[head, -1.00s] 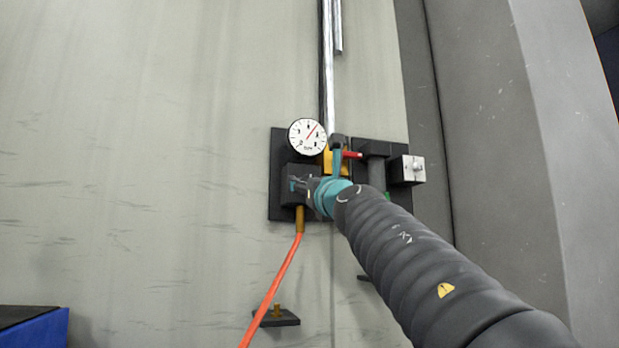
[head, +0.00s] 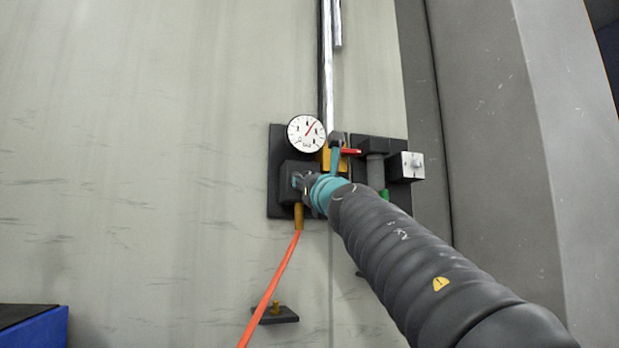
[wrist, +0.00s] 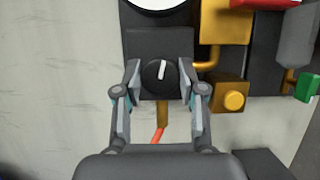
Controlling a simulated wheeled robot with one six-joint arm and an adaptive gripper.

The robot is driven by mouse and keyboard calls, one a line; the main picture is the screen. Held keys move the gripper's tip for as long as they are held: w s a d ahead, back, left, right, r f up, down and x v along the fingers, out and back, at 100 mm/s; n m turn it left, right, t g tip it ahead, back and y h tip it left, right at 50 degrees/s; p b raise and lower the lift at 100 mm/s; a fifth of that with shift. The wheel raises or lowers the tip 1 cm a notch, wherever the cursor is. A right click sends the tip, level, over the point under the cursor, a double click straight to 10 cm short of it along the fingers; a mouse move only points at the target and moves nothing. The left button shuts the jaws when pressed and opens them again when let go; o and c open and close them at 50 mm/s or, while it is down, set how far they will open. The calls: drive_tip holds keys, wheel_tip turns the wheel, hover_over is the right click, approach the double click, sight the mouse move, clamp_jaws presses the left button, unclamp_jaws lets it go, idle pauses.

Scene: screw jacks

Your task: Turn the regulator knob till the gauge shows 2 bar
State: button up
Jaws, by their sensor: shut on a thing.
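The regulator knob (wrist: 159,75) is a round black knob with a white mark, in the middle of the wrist view. The mark is nearly upright, its top leaning slightly right. My gripper (wrist: 160,80) has one finger on each side of the knob and is shut on it. In the head view my gripper (head: 302,185) hides most of the knob at the regulator block (head: 290,170). The gauge (head: 306,134) is a white dial above the block. Its red needle points up and to the right; the numbers are too small to read surely.
A red-handled valve (head: 349,151) on yellow pipework sits right of the gauge, close to my arm. A grey cylinder and a pale square block (head: 412,166) are farther right. An orange hose (head: 271,285) hangs below the regulator. The wall at left is clear.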

drive_tip(key=m+g+h+p, duration=0.1)
drive_tip(key=m+h, duration=0.1)
drive_tip(key=m, duration=0.6)
drive_tip(key=m+g+h+p, duration=0.2)
drive_tip(key=m+h, duration=0.1)
drive_tip(key=m, duration=0.4)
drive_tip(key=m+g+h+p, duration=0.1)
drive_tip(key=m+h, duration=0.2)
drive_tip(key=m, duration=0.5)
drive_tip(key=shift+r+m+g+p, duration=0.15)
drive_tip(key=shift+m+g+p, duration=0.15)
drive_tip(key=shift+p, duration=0.05)
drive_tip(key=o, duration=1.1)
drive_tip(key=shift+o, duration=0.2)
drive_tip(key=s+a, duration=0.2)
drive_tip(key=s, duration=1)
drive_tip(key=shift+r, duration=0.25)
drive_tip(key=shift+m, duration=0.4)
